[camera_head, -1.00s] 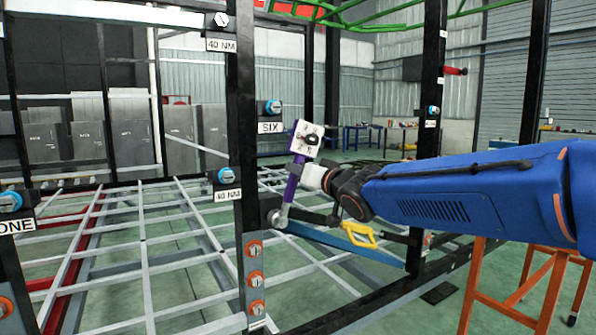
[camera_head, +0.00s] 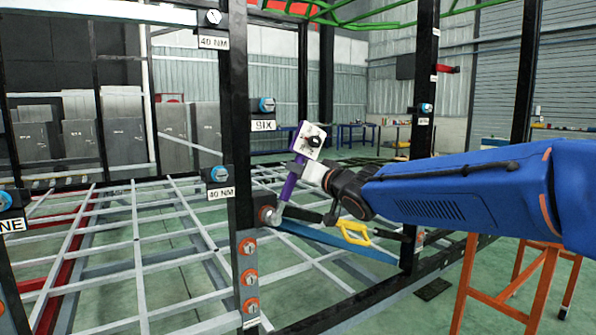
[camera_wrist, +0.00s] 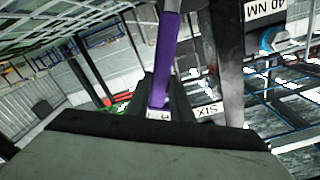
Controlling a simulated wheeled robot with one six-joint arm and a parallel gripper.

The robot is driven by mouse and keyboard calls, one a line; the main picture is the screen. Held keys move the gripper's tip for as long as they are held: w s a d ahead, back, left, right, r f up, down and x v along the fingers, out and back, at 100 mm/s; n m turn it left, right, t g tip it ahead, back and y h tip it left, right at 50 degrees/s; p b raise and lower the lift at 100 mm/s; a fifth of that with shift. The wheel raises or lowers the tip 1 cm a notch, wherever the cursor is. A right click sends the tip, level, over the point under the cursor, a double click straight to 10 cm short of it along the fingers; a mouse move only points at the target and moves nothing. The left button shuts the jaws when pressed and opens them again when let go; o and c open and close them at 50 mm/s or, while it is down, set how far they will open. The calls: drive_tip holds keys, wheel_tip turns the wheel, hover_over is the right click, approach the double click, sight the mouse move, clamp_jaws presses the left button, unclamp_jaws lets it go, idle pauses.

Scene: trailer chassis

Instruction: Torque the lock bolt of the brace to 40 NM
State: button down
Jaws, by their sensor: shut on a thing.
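My gripper (camera_head: 300,168) is shut on a purple torque wrench (camera_head: 289,187), which stands tilted, its top leaning right. A white dial plate (camera_head: 309,141) sits at its upper end. Its grey lower end meets a round bolt (camera_head: 265,214) on the black post; I cannot tell how fully it is seated. A blue brace bar (camera_head: 340,243) runs right from there, with a yellow handle (camera_head: 355,233) above it. In the wrist view, the purple shaft (camera_wrist: 167,50) runs down between my dark fingers (camera_wrist: 165,105). The dial reading is too small to read.
Several orange-ringed bolts (camera_head: 249,277) line the lower post. A "SIX" label (camera_head: 263,125) is behind. An orange stand (camera_head: 480,300) is at right.

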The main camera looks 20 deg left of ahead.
drive_tip(key=shift+w+d+f+m, duration=0.25)
drive_tip(key=shift+w+d+m, duration=0.15)
drive_tip(key=shift+w+m, duration=0.1)
drive_tip(key=shift+s+a+r+n, duration=0.15)
drive_tip(key=shift+s+a+n, duration=0.1)
drive_tip(key=shift+s+n, duration=0.1)
idle(0.5)
drive_tip(key=shift+d, duration=0.1)
drive_tip(key=shift+v, duration=2.9)
drive_tip(key=shift+s, duration=0.15)
